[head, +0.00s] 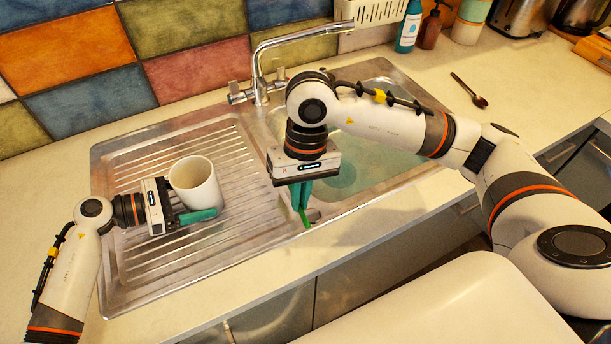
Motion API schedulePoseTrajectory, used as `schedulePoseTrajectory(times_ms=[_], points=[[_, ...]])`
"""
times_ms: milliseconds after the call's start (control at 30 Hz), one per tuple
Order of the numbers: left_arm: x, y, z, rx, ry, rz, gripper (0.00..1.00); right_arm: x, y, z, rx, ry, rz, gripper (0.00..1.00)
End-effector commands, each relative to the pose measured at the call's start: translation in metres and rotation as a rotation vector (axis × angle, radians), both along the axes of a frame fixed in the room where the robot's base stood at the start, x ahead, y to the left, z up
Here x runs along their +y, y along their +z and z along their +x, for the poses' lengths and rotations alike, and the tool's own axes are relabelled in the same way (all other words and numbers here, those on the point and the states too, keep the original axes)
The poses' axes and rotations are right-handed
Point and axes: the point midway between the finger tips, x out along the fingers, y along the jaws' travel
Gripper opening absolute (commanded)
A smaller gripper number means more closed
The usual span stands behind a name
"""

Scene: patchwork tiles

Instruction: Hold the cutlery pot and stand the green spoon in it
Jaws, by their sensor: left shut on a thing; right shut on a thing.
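The cutlery pot (196,182) is a cream cylinder standing upright on the ribbed steel drainboard. My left gripper (197,214) reaches it from the left, low down, and is shut on it; one green finger shows in front of the pot. My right gripper (301,194) points down near the front edge of the sink, to the right of the pot and apart from it. It is shut on the green spoon (306,219), of which only a short green part shows below the fingertips. The rest of the spoon is hidden by the fingers or too small to tell.
The sink basin (380,100) with a steel tap (262,75) lies behind and right of my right gripper. A dark wooden spoon (470,91) lies on the right worktop. Bottles (408,28) and a toaster (519,16) stand at the back right.

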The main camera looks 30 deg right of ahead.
Motion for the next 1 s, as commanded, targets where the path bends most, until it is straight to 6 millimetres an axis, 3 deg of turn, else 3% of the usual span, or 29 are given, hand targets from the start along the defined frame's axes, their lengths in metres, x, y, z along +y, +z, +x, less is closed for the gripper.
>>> schedulePoseTrajectory(times_ms=[167,300,500,600,767,1000], points=[[0.000,0.000,0.000,0.000,0.000,-0.001,0.58,0.057,0.046,0.026,0.330,-0.222,0.203,0.00],[0.000,0.000,0.000,0.000,0.000,0.000,0.58,0.096,0.099,0.042,0.610,-0.370,0.443,0.00],[0.000,0.000,0.000,0.000,0.000,0.000,0.58,0.128,0.168,0.060,0.843,-0.436,0.676,0.00],[0.000,0.000,0.000,0.000,0.000,0.000,0.58,0.134,0.191,0.066,0.902,-0.439,0.731,0.00],[0.000,0.000,0.000,0.000,0.000,0.000,0.58,0.138,0.205,0.071,0.943,-0.436,0.766,0.00],[0.000,0.000,0.000,0.000,0.000,0.000,0.58,0.138,0.196,0.076,0.948,-0.438,0.767,0.00]])
